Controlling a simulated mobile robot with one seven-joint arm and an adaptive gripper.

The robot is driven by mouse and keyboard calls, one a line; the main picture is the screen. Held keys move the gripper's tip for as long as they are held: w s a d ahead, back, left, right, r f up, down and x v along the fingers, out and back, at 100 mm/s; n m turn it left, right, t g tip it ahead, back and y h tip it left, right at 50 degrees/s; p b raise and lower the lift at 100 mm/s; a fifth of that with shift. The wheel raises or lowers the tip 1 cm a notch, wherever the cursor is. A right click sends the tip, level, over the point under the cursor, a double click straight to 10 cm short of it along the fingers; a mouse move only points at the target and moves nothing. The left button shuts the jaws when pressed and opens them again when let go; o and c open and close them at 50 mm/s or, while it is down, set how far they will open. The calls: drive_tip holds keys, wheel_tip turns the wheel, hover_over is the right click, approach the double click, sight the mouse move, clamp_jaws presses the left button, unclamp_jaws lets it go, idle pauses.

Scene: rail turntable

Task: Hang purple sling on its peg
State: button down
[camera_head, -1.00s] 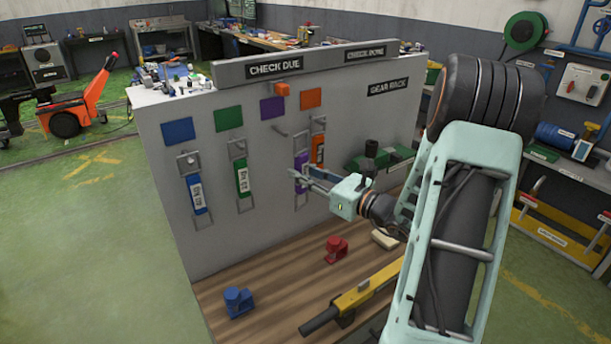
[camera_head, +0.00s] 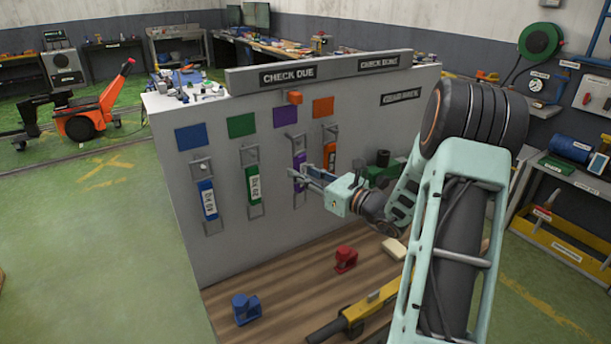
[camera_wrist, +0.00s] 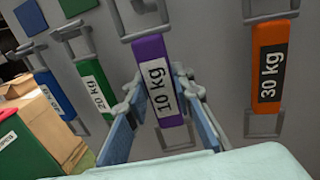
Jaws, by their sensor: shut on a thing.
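The purple sling (camera_head: 299,171), labelled 10 kg, hangs upright in front of the grey rack panel with a grey fitting at each end. My gripper (camera_head: 304,176) is shut on it. In the wrist view the fingers (camera_wrist: 162,128) stand on either side of the purple sling (camera_wrist: 150,50). Its upper fitting lies below the purple square (camera_head: 285,116), over the area of the peg there. I cannot tell whether the fitting is around the peg or only in front of it.
Blue (camera_head: 206,198), green (camera_head: 253,183) and orange (camera_head: 330,157) slings hang on either side, the orange one close to my gripper. An orange block (camera_head: 295,97) sticks out above the purple square. Red (camera_head: 345,258) and blue (camera_head: 246,308) pieces lie on the wooden base.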

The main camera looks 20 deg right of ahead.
drive_tip(key=shift+w+a+f, duration=0.1)
drive_tip(key=shift+w+a, duration=0.1)
drive_tip(key=shift+w, duration=0.85)
drive_tip(key=shift+w+a+f+b, duration=0.1)
drive_tip(key=shift+w+f+b, duration=0.45)
drive_tip(key=shift+b, duration=0.2)
drive_tip(key=c, duration=1.6)
unclamp_jaws()
